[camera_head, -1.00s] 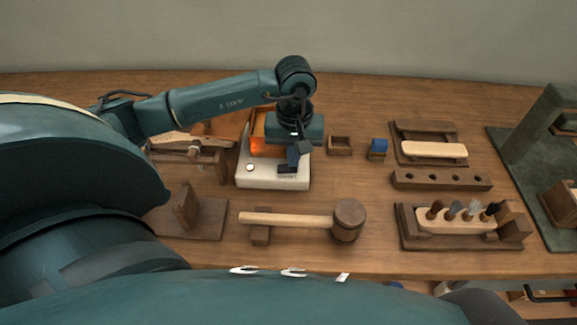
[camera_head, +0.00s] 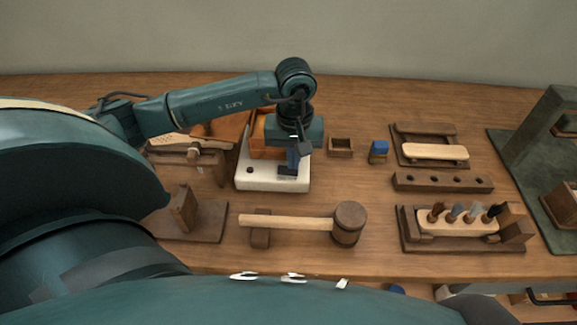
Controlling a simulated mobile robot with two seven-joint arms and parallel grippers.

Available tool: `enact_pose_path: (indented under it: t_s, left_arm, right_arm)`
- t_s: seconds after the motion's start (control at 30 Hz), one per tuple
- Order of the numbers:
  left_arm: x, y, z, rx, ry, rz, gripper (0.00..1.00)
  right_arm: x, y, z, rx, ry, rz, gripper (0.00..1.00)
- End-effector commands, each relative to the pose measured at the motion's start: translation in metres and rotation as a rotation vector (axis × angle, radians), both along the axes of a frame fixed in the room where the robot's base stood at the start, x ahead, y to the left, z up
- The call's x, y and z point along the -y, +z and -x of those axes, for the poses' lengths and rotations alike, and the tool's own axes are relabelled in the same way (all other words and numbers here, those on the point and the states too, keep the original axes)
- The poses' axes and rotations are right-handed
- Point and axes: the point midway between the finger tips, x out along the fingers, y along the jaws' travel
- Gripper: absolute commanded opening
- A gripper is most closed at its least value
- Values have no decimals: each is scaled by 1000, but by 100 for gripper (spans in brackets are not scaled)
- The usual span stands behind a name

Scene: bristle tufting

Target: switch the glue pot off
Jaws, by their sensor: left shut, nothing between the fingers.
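The glue pot has a white base (camera_head: 262,184) with a brown-orange pot body (camera_head: 257,140) behind it, partly hidden by my left arm. A small round lamp (camera_head: 250,170) on the left of the base is dark. A dark switch (camera_head: 287,171) sits on the right of the base. My left gripper (camera_head: 291,164) points down, shut and empty, with its tips right at the switch; I cannot tell whether they touch it. My right gripper is out of view.
A mallet (camera_head: 347,223) lies in front of the glue pot. A small wooden box (camera_head: 341,147) and a blue-topped block (camera_head: 378,150) stand to its right. A wooden fixture (camera_head: 195,162) stands close on its left. A tool rack (camera_head: 461,240) is at the right.

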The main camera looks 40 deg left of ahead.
Motion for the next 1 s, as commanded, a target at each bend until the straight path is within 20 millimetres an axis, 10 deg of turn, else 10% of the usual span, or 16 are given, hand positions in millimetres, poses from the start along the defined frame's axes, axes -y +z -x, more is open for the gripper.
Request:
enact_pose_path:
  t_s: [1.0]
  left_arm:
    - [0,62,0,-1,-1,1,0]
  right_arm:
    - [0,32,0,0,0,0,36]
